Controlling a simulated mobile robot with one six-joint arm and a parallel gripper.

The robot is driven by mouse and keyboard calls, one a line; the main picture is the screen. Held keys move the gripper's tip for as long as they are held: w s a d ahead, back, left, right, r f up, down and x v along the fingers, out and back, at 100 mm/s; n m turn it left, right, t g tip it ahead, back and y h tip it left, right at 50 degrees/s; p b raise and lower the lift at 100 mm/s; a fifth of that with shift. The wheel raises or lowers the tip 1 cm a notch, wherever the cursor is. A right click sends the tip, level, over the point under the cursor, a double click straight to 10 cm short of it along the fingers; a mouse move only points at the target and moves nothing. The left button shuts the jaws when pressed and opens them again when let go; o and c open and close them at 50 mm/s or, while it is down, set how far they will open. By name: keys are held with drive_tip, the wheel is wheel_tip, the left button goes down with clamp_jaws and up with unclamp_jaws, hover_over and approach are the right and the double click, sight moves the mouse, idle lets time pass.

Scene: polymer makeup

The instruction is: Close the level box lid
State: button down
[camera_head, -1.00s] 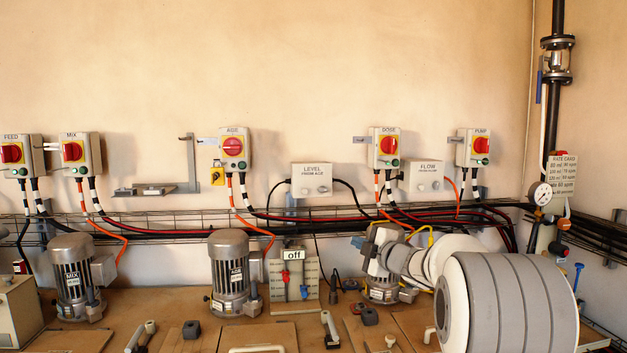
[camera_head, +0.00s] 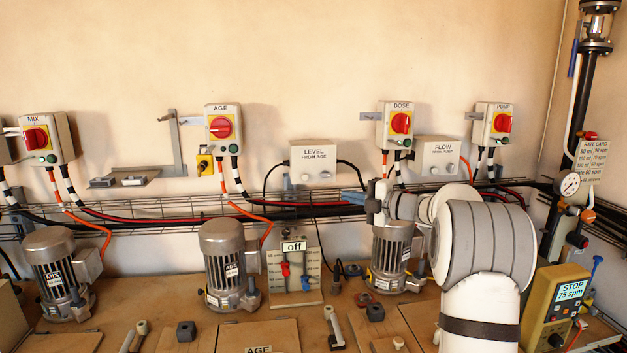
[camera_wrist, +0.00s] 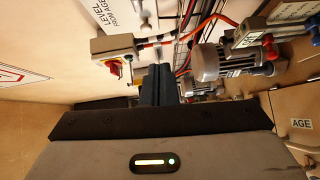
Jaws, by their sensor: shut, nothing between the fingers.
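The level box (camera_head: 313,165) is a small white wall box marked LEVEL FROM AGE, with two round knobs on its front, between the AGE and DOSE switches. I cannot tell from its front whether its lid stands slightly ajar. Part of the box also shows at the top of the wrist view (camera_wrist: 108,14). My gripper (camera_head: 350,197) has blue fingers pointing left, below and right of the level box and apart from it. In the wrist view its fingers (camera_wrist: 156,84) are together and empty.
The flow box (camera_head: 437,157) hangs to the right. A wire cable tray (camera_head: 190,205) with red and black cables runs below the boxes. Motors, including the AGE motor (camera_head: 228,265), and an off sign (camera_head: 293,246) stand on the bench beneath. The wall above the boxes is clear.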

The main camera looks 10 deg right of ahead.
sight(313, 163)
drive_tip(key=w+d+p+x, duration=0.2)
drive_tip(key=p+x, duration=0.2)
drive_tip(key=x, duration=0.9)
drive_tip(key=shift+w, duration=0.15)
drive_tip(key=shift+d+f, duration=0.1)
drive_tip(key=shift+f, duration=0.05)
drive_tip(key=shift+w+d+n+t+b, duration=0.1)
drive_tip(key=shift+w+n+t+b, duration=0.45)
drive_tip(key=shift+b, duration=0.85)
drive_tip(key=shift+w, duration=0.1)
